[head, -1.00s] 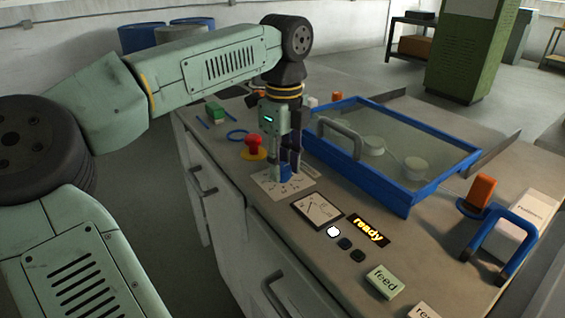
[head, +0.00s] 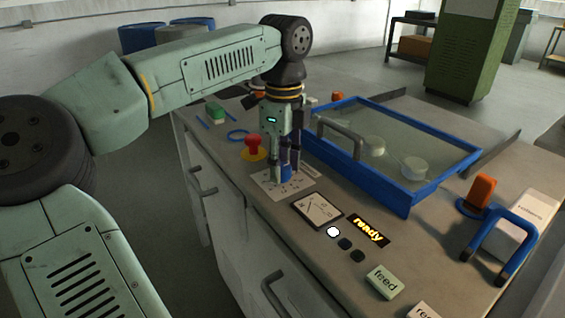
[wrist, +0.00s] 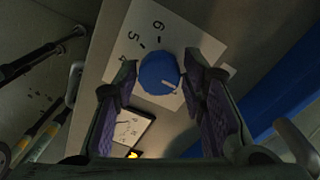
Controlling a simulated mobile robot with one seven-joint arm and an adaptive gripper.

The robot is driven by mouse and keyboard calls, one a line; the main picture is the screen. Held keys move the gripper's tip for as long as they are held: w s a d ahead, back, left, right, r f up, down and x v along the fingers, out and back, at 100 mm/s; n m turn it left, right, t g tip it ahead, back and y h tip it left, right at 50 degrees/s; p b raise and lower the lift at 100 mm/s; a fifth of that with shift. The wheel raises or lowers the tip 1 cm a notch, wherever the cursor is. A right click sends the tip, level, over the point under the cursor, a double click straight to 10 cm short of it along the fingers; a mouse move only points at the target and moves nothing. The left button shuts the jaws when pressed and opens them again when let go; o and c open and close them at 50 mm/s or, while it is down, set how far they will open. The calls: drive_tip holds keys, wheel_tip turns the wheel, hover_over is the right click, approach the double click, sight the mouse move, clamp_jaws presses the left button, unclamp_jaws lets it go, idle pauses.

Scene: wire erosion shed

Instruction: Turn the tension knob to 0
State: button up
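The blue tension knob (wrist: 158,72) sits on a white dial plate (wrist: 133,38) on the bench top. In the wrist view the digits 6 and 5 and part of a 4 show on the plate. The knob's white pointer mark points to the lower right, away from those digits; what it points at is not readable. My gripper (head: 286,178) is directly over the plate, pointing down. Its two fingers (wrist: 161,75) stand on either side of the knob, with a narrow gap visible at each side. In the head view the fingers partly hide the knob.
A red stop button (head: 254,147) on a yellow base stands close left of my gripper. A blue-framed clear cover (head: 408,195) with a grey handle is close on the right. A gauge (head: 316,209), a lit "ready" display (head: 368,231) and a feed button (head: 384,281) lie nearer.

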sight(283, 165)
drive_tip(key=shift+o, duration=1.2)
wheel_tip(283, 165, up, 12)
drive_tip(key=shift+w, duration=0.1)
